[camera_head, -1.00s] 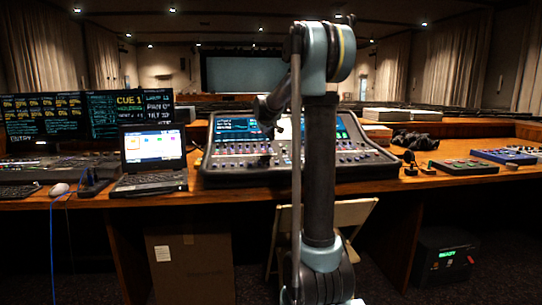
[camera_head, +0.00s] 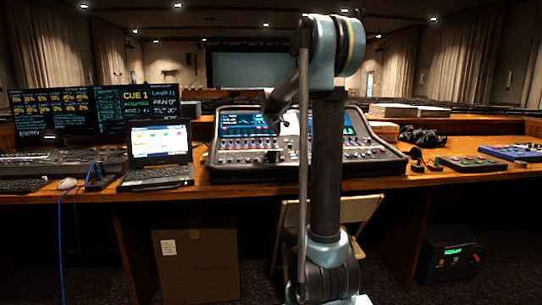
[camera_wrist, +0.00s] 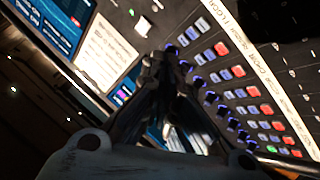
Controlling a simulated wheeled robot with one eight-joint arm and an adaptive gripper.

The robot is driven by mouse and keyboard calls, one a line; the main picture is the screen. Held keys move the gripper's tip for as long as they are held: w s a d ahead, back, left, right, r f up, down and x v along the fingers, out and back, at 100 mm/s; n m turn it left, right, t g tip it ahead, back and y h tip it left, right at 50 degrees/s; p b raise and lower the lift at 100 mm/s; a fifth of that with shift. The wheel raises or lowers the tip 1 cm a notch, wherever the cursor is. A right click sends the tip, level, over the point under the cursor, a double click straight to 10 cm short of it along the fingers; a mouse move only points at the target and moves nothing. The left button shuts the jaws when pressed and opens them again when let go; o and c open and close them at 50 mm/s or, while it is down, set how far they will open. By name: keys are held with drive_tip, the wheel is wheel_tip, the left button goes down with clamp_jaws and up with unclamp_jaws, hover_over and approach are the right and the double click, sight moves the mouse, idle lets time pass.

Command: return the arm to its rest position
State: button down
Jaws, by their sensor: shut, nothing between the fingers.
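My arm stands upright in the middle of the head view, in front of the desk. Its upper part reaches forward over the mixing console (camera_head: 375,155), and the forearm hides part of the console. My gripper (camera_wrist: 168,62) shows in the wrist view, its dark fingers together and empty above the console's buttons and knobs.
A laptop (camera_head: 160,142), monitors (camera_head: 65,110) and a mouse (camera_head: 67,183) are at left. Headphones (camera_head: 424,160) and control boxes (camera_head: 472,163) are at right. A folding chair (camera_head: 361,208) and cardboard box (camera_head: 196,265) stand below the wooden desk (camera_head: 400,184).

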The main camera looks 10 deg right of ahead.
drive_tip(key=shift+m+g, duration=0.7)
drive_tip(key=shift+g, duration=0.1)
drive_tip(key=s+f, duration=0.1)
drive_tip(key=s, duration=0.3)
drive_tip(key=s+d, duration=0.1)
drive_tip(key=s, duration=0.3)
drive_tip(key=s+d+f, duration=0.1)
drive_tip(key=s, duration=0.3)
drive_tip(key=shift+s+d+f, duration=0.1)
drive_tip(key=shift+s+f, duration=0.2)
drive_tip(key=shift+s, duration=0.1)
drive_tip(key=s+f+m+g+y, duration=0.1)
drive_tip(key=s+f+g, duration=0.1)
drive_tip(key=s+f, duration=0.9)
drive_tip(key=s+a+f+m+g+y, duration=0.15)
drive_tip(key=s+f, duration=0.35)
drive_tip(key=s, duration=1.3)
drive_tip(key=s+f+m+g+y, duration=0.1)
drive_tip(key=s+f+g, duration=0.2)
drive_tip(key=s+f, duration=0.8)
drive_tip(key=w+r, duration=2.2)
drive_tip(key=w, duration=0.4)
drive_tip(key=w+r, duration=2.2)
drive_tip(key=w, duration=0.5)
drive_tip(key=shift+w+r, duration=0.2)
drive_tip(key=shift+r, duration=0.1)
drive_tip(key=shift+d+t+h, duration=0.1)
drive_tip(key=shift+t+h, duration=0.15)
drive_tip(key=s+f, duration=0.6)
drive_tip(key=s, duration=0.2)
